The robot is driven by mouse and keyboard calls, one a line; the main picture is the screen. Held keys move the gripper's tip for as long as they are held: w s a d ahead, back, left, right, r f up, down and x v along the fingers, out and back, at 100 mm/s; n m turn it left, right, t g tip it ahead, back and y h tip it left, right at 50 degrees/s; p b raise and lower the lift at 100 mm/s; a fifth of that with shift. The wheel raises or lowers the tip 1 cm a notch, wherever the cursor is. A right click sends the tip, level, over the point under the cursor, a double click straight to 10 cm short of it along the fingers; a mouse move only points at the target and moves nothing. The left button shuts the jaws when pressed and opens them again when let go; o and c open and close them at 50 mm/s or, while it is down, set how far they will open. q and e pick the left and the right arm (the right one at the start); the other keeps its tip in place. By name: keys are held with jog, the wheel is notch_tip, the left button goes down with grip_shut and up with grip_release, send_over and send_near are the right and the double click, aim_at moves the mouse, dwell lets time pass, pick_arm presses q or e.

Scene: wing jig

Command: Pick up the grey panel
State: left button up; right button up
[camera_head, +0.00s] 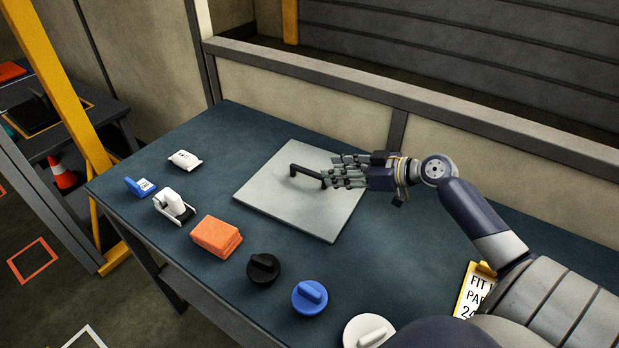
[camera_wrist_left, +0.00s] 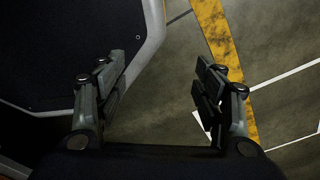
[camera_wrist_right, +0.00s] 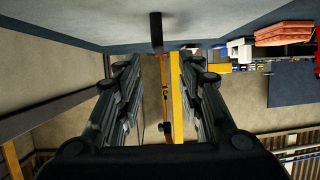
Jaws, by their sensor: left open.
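The grey panel (camera_head: 285,212) is a flat square plate lying on the dark blue table, with a black bar handle (camera_head: 306,174) on its top. My right gripper (camera_head: 336,171) is over the right part of the panel, its fingertips close to the right end of the handle. In the right wrist view my right gripper (camera_wrist_right: 157,65) is open, and the black handle (camera_wrist_right: 155,31) shows just past the gap between its fingers. Whether they touch the handle, I cannot tell. My left gripper (camera_wrist_left: 165,72) is open and empty above the floor, outside the head view.
A yellow clipboard (camera_head: 474,290) lies right. A low wall (camera_head: 340,110) stands behind.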

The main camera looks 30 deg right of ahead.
aim_at(309, 170)
jog(key=x, duration=0.3)
jog(key=shift+w+a+r+p, duration=0.1)
jog(key=shift+w+a+p, duration=0.05)
jog(key=shift+a+p, duration=0.2)
jog(key=shift+w+f, duration=0.2)
jog(key=shift+w, duration=0.05)
jog(key=shift+p+x, duration=0.65)
jog(key=shift+x, duration=0.3)
jog(key=shift+d+p+x, duration=0.2)
jog(key=shift+p+x, duration=0.15)
jog(key=shift+x, duration=0.85)
jog(key=shift+w+a+f, duration=0.15)
jog(key=shift+w+f, duration=0.15)
jog(key=shift+w, duration=0.1)
jog(key=shift+w+a+f, duration=0.1)
jog(key=shift+w, duration=0.05)
jog(key=shift+c, duration=0.6)
grip_shut()
pick_arm(q)
jog(key=r, duration=0.1)
jog(key=s+r, duration=0.1)
jog(key=r, duration=0.1)
jog(key=shift+s+a, duration=0.3)
jog(key=shift+s, duration=0.1)
